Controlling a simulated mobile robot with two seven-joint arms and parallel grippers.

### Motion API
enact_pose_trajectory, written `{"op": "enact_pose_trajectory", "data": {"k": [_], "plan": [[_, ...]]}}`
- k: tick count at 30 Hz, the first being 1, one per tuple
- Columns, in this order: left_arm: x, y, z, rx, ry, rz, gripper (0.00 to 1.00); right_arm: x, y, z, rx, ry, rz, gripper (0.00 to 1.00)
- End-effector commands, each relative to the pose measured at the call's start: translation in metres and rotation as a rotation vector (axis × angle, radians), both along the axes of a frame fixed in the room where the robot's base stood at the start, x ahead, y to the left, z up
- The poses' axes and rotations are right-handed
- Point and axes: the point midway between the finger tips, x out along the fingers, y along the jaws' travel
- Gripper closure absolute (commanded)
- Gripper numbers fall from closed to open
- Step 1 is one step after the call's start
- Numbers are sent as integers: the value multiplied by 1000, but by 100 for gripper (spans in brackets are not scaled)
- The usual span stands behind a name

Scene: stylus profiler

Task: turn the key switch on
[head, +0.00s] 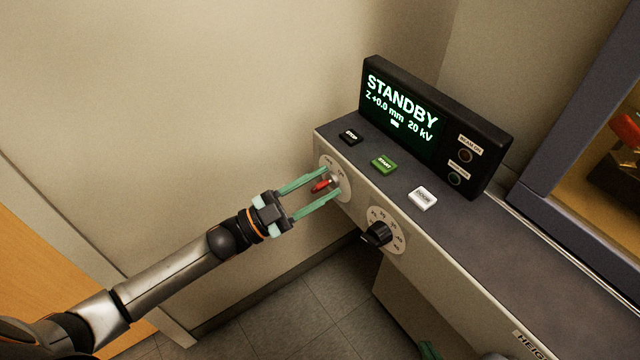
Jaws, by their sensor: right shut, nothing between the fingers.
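The key switch (321,186) has a red handle and sits on a round pale dial plate at the left end of the console's front face. My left gripper (331,182) reaches it from the left. Its two green fingers are spread, one above and one below the red handle, with gaps visible. The fingertips are close to the dial plate; whether they touch it I cannot tell. Of my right gripper (428,350), only a green fingertip part shows at the bottom edge, below the console; it is shut.
A black rotary knob (377,235) is right of the key switch. Black STOP (350,137), green START (384,164) and white (423,198) buttons are on the console top. The display (402,107) reads STANDBY. A wall stands behind; open floor lies below.

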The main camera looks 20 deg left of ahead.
Motion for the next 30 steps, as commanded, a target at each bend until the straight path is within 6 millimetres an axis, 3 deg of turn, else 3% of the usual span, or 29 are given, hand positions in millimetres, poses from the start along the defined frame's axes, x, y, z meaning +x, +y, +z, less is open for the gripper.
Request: {"op": "enact_pose_trajectory", "data": {"k": [8, 21, 30], "plan": [[-6, 7, -4, 0, 3, 0, 55, 0, 0, 0, -1, 0, 2, 100], [-60, 72, -33, 2, 4, 1, 55, 1, 0, 1, 1, -7, 2, 100], [-76, 91, -41, 1, 1, 1, 55, 2, 0, 1, 1, -8, 1, 100]]}}
